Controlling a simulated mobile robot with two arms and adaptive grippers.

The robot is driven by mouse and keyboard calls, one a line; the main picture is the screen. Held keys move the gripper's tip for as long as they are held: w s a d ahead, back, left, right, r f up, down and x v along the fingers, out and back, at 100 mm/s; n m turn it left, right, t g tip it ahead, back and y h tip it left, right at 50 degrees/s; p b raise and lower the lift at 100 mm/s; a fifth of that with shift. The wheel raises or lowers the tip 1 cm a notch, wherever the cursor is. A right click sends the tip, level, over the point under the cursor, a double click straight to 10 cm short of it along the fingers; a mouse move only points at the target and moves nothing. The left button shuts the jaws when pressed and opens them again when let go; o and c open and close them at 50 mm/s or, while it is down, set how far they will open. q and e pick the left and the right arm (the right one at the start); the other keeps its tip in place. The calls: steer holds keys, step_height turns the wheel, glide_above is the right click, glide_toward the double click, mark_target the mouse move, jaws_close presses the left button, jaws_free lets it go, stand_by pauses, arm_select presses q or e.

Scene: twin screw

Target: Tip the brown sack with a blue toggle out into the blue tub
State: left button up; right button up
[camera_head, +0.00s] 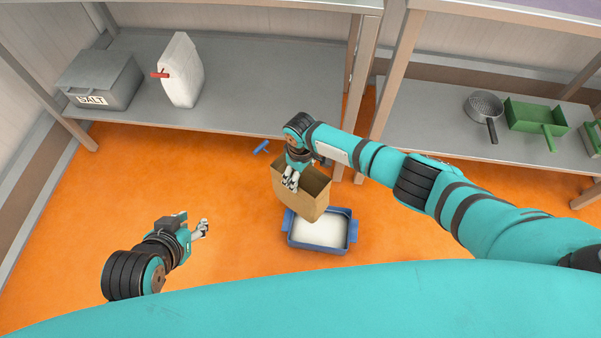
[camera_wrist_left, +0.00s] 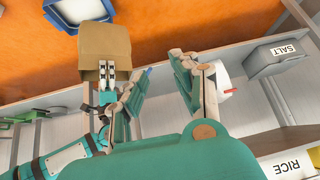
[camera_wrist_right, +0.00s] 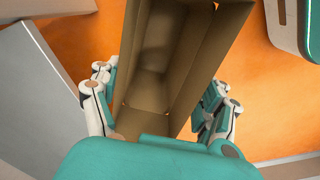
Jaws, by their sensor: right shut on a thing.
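The brown sack (camera_head: 303,203) hangs in my right gripper (camera_head: 291,181), above and partly over the tub's back left edge. The right wrist view looks into the open sack (camera_wrist_right: 160,50), with a finger on each side; its inside looks bare brown where visible. The blue tub (camera_head: 347,247) stands on the floor with white stuff in it. A small blue bar (camera_head: 261,147) shows left of the sack; I cannot tell whether it is the toggle or attached. My left gripper (camera_head: 203,228) is empty and left of the tub; its fingers stand apart in the left wrist view (camera_wrist_left: 163,82).
A grey SALT bin (camera_head: 100,80) and a white jug (camera_head: 181,70) with a red part stand on the left shelf. The right shelf holds a strainer (camera_head: 484,106) and a green scoop (camera_head: 538,117). The orange floor around the tub is clear.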

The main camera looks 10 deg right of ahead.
arm_select(q)
steer(key=s+a+g+y+p, duration=0.1)
steer(key=s+a+g+p, duration=0.1)
steer(key=s+g+p, duration=0.35)
step_height(320, 180, down, 10)
steer(key=shift+f+t+p, duration=0.15)
steer(key=shift+t+p, duration=0.2)
steer(key=shift+t, duration=0.1)
stand_by(0.5)
steer(key=shift+d, duration=0.1)
